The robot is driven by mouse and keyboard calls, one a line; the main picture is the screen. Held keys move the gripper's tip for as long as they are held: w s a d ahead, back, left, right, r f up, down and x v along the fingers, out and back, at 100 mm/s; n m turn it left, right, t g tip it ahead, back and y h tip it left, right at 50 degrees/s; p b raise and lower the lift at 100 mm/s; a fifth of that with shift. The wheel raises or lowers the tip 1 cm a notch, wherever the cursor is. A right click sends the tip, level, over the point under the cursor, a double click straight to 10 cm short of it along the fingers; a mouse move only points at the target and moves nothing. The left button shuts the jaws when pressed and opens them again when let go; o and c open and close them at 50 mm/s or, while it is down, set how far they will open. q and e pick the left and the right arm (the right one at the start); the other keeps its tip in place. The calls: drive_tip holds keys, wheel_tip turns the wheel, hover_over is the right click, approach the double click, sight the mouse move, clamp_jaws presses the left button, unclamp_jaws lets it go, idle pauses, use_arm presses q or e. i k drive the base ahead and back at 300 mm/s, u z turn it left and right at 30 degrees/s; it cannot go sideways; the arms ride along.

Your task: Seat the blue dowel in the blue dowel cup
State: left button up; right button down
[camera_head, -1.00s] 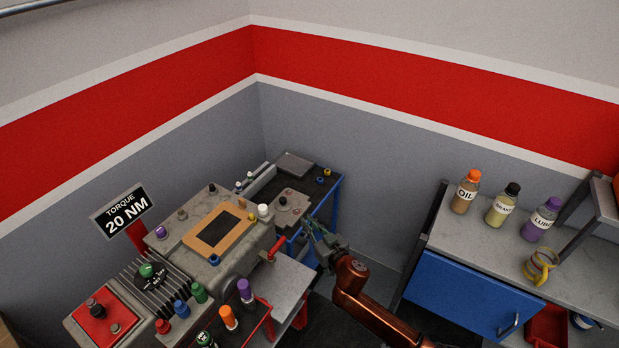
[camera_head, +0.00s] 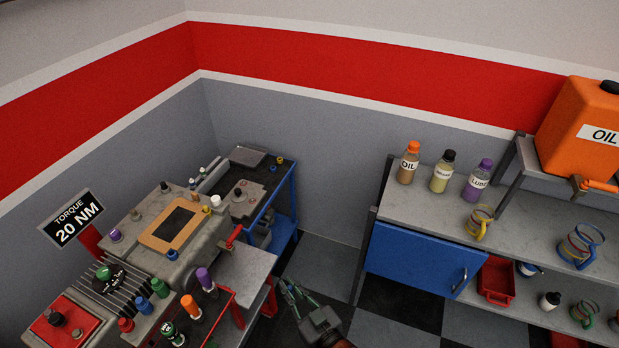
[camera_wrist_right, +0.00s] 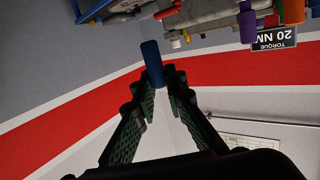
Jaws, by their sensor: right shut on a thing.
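The blue dowel (camera_wrist_right: 152,62) stands out between the fingertips of my right gripper (camera_wrist_right: 157,84) in the right wrist view. My right gripper is shut on it. In the head view my right gripper (camera_head: 290,285) hangs over the floor, right of the grey bench; I cannot make out the dowel there. A small blue ring (camera_head: 271,168) sits on the dark cart top (camera_head: 273,158) at the back, beside a yellow one. It may be the blue dowel cup, but it is too small to be sure. My left gripper is not in view.
The grey machine block (camera_head: 145,262) and several coloured pegs stand at the left. A red-handled lever (camera_head: 234,236) juts out near the cart. Open floor (camera_head: 315,268) lies between.

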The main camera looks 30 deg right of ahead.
sight(242, 161)
drive_tip(key=u, duration=0.1)
drive_tip(key=k, duration=0.25)
drive_tip(key=z, duration=1.35)
drive_tip(key=i, duration=1.05)
drive_tip(key=u, duration=0.7)
drive_tip(key=i, duration=0.9)
drive_tip(key=u, duration=0.9)
